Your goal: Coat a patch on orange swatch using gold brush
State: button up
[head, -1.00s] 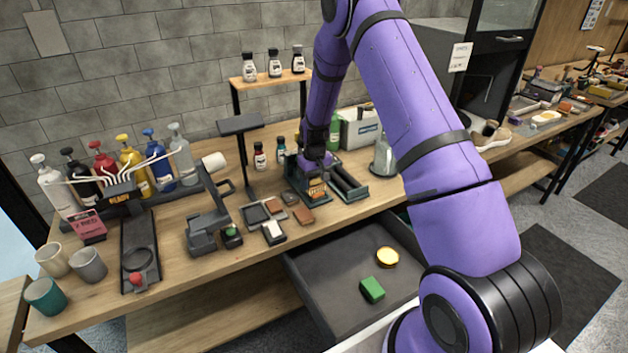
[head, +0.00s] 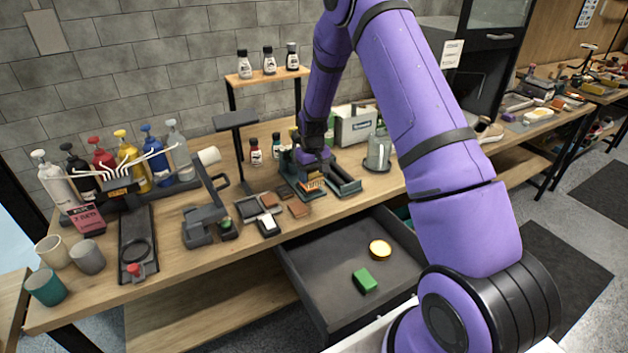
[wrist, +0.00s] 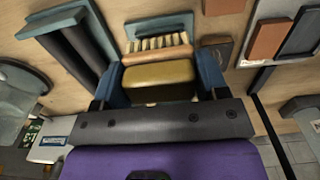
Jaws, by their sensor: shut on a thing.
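My gripper (wrist: 160,80) is shut on the gold brush (wrist: 157,75), whose gold block sits between the two blue fingers. Its pale bristles (wrist: 157,43) point toward the top of the wrist view, over or at a teal tray (wrist: 160,25); I cannot tell if they touch it. In the head view my gripper (head: 312,163) is at the teal holder, mostly hidden by the arm. An orange-brown swatch (wrist: 268,38) lies on a pale-edged tray beside a dark swatch; it also shows in the head view (head: 268,200). Another brown tile (head: 299,209) lies near the front edge.
A teal rack (head: 343,182) stands right of my gripper, with a glass jar (head: 378,153) beyond. A grey press (head: 205,226) and pump bottles (head: 130,158) stand left.

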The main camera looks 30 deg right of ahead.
jog(key=shift+r, duration=2.7)
